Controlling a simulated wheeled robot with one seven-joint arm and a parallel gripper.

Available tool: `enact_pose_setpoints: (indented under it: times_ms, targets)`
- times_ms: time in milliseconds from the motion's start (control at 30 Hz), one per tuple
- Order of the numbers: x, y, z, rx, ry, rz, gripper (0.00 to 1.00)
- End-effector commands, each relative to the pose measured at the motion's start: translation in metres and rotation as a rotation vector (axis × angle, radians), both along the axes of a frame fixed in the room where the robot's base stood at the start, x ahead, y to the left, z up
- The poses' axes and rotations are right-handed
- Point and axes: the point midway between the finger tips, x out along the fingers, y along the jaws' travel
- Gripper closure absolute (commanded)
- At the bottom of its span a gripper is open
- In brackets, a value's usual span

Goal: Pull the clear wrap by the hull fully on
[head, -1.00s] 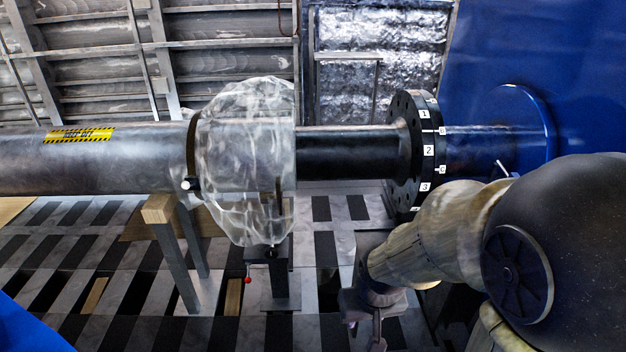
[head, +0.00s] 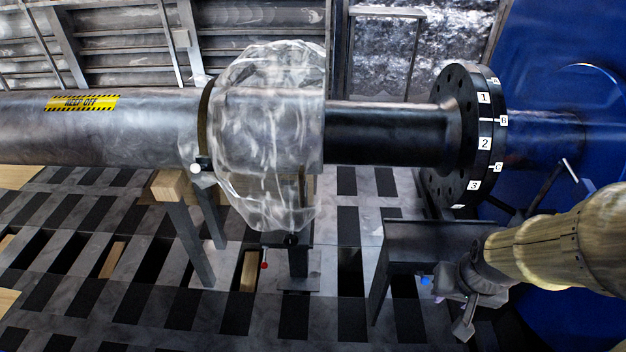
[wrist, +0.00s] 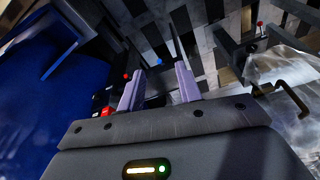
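The clear wrap (head: 268,140) is a crumpled, see-through sleeve around the horizontal shaft in the head view. Its left side is beside a dark band (head: 204,122) at the end of the grey pipe. Its right side ends in a straight edge on the black shaft (head: 385,132). It also shows at the right of the wrist view (wrist: 285,72), with a bent brass-coloured piece in front. My gripper (head: 462,308) is low at the right, below the flange and apart from the wrap. In the wrist view its two fingers (wrist: 160,84) are apart with nothing between them.
A black flange (head: 470,135) with numbered labels stands right of the wrap. A large blue surface (head: 545,60) is behind it. A wood-topped stand (head: 170,185) and a post with a red knob (head: 265,265) rise from the slotted floor. A dark bracket (head: 425,232) is beside my gripper.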

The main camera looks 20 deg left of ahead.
Motion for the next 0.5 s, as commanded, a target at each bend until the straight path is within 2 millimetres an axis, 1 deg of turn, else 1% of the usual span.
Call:
enact_pose_setpoints:
  times_ms: [233,333,433,500]
  targets:
    - [0.000,0.000,0.000,0.000,-0.001,0.001,0.65]
    - [0.007,0.004,-0.001,0.002,-0.016,0.011,0.65]
    - [0.024,0.010,-0.004,0.006,-0.060,0.029,0.65]
    - [0.043,0.023,-0.008,0.012,-0.111,0.060,0.65]
